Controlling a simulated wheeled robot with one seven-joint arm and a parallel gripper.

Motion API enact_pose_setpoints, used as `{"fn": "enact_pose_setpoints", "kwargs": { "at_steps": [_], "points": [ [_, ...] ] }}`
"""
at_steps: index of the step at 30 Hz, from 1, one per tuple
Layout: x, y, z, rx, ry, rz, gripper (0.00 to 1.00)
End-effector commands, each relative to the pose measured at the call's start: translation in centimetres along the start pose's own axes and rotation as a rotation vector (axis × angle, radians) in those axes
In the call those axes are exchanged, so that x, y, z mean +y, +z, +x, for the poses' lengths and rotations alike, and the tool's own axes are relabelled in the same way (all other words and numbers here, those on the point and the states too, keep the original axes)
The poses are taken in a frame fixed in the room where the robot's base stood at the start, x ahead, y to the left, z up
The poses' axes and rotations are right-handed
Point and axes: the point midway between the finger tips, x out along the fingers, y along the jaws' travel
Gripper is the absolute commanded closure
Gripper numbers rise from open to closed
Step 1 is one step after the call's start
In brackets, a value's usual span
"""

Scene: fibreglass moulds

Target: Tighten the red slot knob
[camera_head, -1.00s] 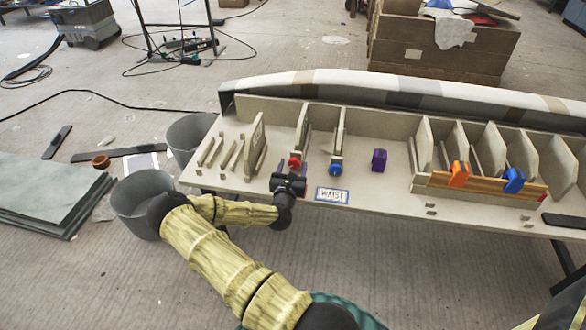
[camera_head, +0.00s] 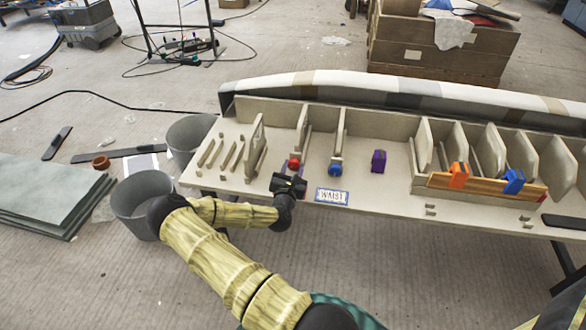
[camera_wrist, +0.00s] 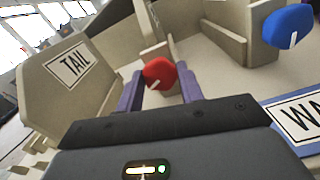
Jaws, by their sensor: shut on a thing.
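The red slot knob (camera_head: 294,163) is at the front of a slot between upright panels, on the near side of the long mould bench. It also shows in the wrist view (camera_wrist: 159,72), with a pale line on its lower part. My gripper (camera_wrist: 161,88) has its two purple fingers on either side of the knob and is shut on it. In the head view, my gripper (camera_head: 293,173) reaches the knob from the front edge, and its body looks tilted. The blue knob (camera_head: 335,170) is just to the right; it also shows in the wrist view (camera_wrist: 290,26).
A "WAIST" label (camera_head: 332,196) lies to the right of my gripper. A "TAIL" panel (camera_wrist: 70,66) stands left in the wrist view. A purple block (camera_head: 379,160) and orange (camera_head: 458,174) and blue (camera_head: 513,181) clamps are farther right. Grey buckets (camera_head: 143,200) stand left.

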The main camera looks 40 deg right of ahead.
Motion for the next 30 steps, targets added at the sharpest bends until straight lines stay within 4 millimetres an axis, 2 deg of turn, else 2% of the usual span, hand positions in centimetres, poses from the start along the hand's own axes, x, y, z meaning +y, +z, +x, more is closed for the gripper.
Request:
{"fn": "enact_pose_setpoints", "kwargs": {
  "at_steps": [15, 30],
  "points": [
    [0.02, -0.1, -0.07, 0.002, 0.001, 0.32, 0.86],
    [0.02, -0.17, -0.08, 0.003, 0.001, 0.366, 0.86]
  ]
}}
